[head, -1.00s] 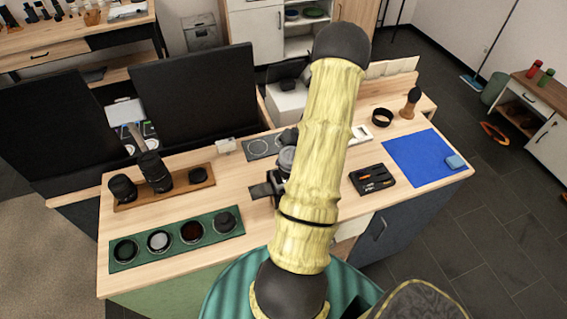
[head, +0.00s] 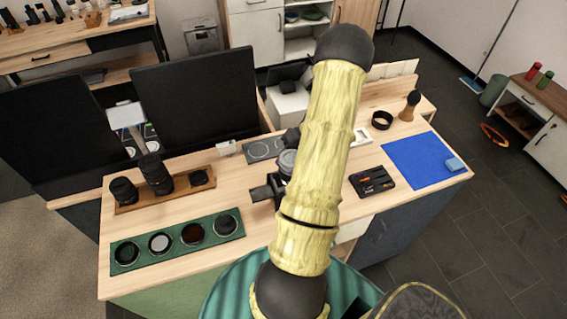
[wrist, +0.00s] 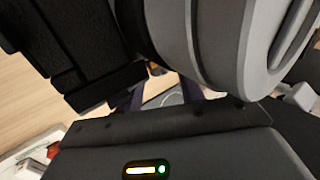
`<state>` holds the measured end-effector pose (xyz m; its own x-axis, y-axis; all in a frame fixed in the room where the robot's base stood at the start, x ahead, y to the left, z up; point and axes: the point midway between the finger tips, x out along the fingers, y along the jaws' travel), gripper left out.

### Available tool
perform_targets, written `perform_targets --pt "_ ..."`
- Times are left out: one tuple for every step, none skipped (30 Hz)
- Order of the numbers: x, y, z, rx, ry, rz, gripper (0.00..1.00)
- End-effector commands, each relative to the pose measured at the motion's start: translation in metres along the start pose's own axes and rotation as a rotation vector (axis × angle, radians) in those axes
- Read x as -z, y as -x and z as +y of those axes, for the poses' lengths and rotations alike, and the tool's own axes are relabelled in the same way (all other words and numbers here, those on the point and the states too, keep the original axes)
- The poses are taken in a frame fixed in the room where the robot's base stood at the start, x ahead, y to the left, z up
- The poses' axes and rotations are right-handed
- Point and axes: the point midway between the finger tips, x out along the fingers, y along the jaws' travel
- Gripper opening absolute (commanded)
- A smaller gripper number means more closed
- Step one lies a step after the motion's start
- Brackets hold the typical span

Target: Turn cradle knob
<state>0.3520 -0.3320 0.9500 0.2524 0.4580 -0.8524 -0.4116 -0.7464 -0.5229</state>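A black camera in its cradle (head: 266,190) stands at the middle of the table, partly hidden behind my arm. A grey round part (head: 287,162) shows beside it. In the wrist view a black block (wrist: 85,45) fills the upper left and a large grey ring (wrist: 222,50) the upper right, both very close. My gripper (wrist: 163,92) is at them, its two dark fingers apart, with tabletop showing between. The fingertips are largely hidden behind these parts. I cannot make out the knob clearly, nor whether a finger touches it.
A green tray (head: 178,254) with several round filters lies front left, and a wooden tray (head: 180,196) with lenses behind it. A black tool tray (head: 371,182), a blue mat (head: 405,150), a dark ring (head: 382,119) and a brush (head: 410,104) are on the right.

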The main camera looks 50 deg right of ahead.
Motion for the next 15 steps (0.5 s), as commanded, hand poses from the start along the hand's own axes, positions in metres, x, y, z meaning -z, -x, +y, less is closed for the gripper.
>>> perform_targets --pt "0.000 0.005 -0.001 -0.001 -0.001 0.001 0.38" --pt "0.000 0.007 -0.001 -0.001 -0.001 0.001 0.38" --pt "0.000 0.010 -0.001 -0.001 -0.001 0.001 0.38" --pt "0.000 0.012 -0.001 -0.001 -0.001 0.001 0.38" --pt "0.000 0.014 -0.001 -0.001 -0.001 0.001 0.38" --pt "0.000 0.016 -0.001 -0.001 -0.001 0.001 0.38" --pt "0.000 0.018 -0.001 -0.001 -0.001 0.001 0.38" --pt "0.000 0.020 -0.001 -0.001 -0.001 0.000 0.38" --pt "0.000 0.022 -0.001 -0.001 0.000 0.000 0.38" --pt "0.000 0.024 -0.001 -0.001 0.000 0.000 0.38" --pt "0.000 0.026 -0.001 -0.001 0.000 0.000 0.38" --pt "0.000 0.029 -0.001 -0.001 0.000 0.000 0.38" --pt "0.000 0.031 -0.001 -0.001 0.000 0.000 0.38" --pt "0.000 0.033 -0.001 -0.001 -0.001 0.001 0.38" --pt "0.000 0.035 0.000 -0.002 -0.001 0.001 0.38"
